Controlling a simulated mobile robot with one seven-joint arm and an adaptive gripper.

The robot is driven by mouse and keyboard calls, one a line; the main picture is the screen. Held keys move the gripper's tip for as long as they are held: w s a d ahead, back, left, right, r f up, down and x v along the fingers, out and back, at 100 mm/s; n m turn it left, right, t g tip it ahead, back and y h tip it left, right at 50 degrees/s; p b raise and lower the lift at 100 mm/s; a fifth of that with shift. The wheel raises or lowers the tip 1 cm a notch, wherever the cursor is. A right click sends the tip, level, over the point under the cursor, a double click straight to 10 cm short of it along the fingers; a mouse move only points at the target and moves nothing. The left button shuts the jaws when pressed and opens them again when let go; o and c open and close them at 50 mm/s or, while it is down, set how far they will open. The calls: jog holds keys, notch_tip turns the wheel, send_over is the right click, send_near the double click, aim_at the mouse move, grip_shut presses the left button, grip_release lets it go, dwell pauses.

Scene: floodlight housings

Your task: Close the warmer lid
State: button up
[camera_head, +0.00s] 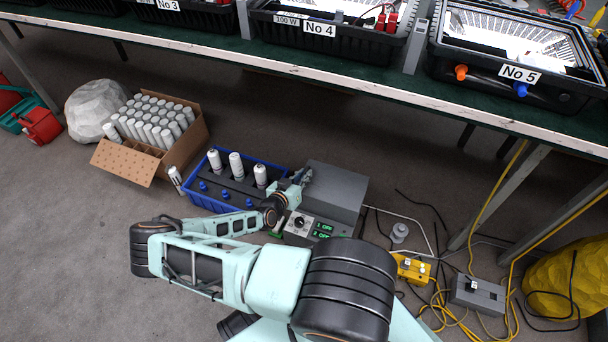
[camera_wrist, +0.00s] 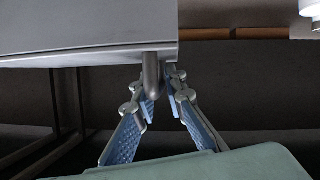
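The warmer (camera_head: 292,240) is a grey box on the floor, with a dial and green "OFF" displays on its front panel. Its plain grey lid (camera_head: 338,190) lies over the box in the head view; I cannot tell whether it is fully down. In the wrist view the lid (camera_wrist: 80,30) fills the upper left, and a round metal handle (camera_wrist: 151,72) hangs from its edge. My gripper (camera_head: 304,178) is at the lid's left edge. In the wrist view my gripper's (camera_wrist: 163,78) blue-padded fingers converge around the handle's end; whether they grip it is unclear.
A blue crate (camera_head: 191,190) with white bottles stands left of the warmer, beside a cardboard box (camera_head: 205,138) of white cans. A yellow unit (camera_head: 410,268), a grey socket box (camera_head: 477,293) and loose cables lie right. The workbench (camera_head: 350,82) edge runs behind.

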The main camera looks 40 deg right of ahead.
jog(key=shift+o, duration=0.3)
jog(key=shift+w, duration=0.1)
jog(key=shift+s+a+r, duration=0.15)
jog(key=shift+s+a, duration=0.1)
jog(key=shift+a, duration=0.25)
jog(key=v, duration=1.1)
